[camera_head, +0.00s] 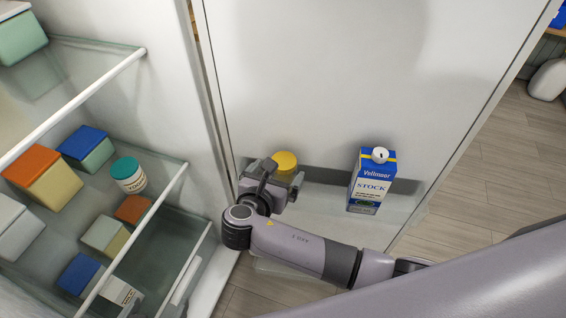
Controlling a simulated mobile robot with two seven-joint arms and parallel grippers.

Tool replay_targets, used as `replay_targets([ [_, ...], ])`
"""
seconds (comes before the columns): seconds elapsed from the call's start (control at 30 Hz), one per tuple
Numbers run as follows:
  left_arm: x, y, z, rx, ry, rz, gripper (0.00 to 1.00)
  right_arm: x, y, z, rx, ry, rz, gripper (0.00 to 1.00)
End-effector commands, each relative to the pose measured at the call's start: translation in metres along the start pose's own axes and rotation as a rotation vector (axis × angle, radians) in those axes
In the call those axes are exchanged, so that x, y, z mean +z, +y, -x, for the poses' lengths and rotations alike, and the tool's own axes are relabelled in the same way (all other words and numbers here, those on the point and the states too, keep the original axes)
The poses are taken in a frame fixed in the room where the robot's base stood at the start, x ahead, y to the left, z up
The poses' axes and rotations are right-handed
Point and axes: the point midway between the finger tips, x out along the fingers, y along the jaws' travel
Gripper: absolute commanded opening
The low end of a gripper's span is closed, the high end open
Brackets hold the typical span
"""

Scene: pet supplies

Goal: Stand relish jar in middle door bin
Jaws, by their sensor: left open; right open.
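A jar with a yellow lid (285,161), likely the relish jar, stands at the left part of the clear door bin (330,178) on the open fridge door. Its label is hidden, and its lower body is mostly covered by my gripper. My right gripper (279,181), whose arm comes in from the lower right, is open right in front of the jar. I cannot tell whether its fingers touch the jar. My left gripper is out of view.
Glass fridge shelves at left hold several lidded boxes and a teal-lidded jar (128,175).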

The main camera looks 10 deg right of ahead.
Motion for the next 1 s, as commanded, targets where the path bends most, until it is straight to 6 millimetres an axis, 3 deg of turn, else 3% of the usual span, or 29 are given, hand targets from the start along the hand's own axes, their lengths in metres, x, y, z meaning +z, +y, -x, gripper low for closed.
replay_targets([
  [0.1,-0.002,0.000,0.002,0.000,0.000,0.000,1.00,0.000,0.000,0.025,0.003,0.002,-0.001,1.00],
  [0.3,-0.003,0.000,0.002,0.000,0.000,0.000,1.00,0.000,0.000,0.048,0.001,0.000,0.001,1.00],
  [1.0,-0.003,0.000,0.002,0.000,0.001,0.000,1.00,0.000,0.000,0.052,0.000,0.000,0.001,1.00],
])
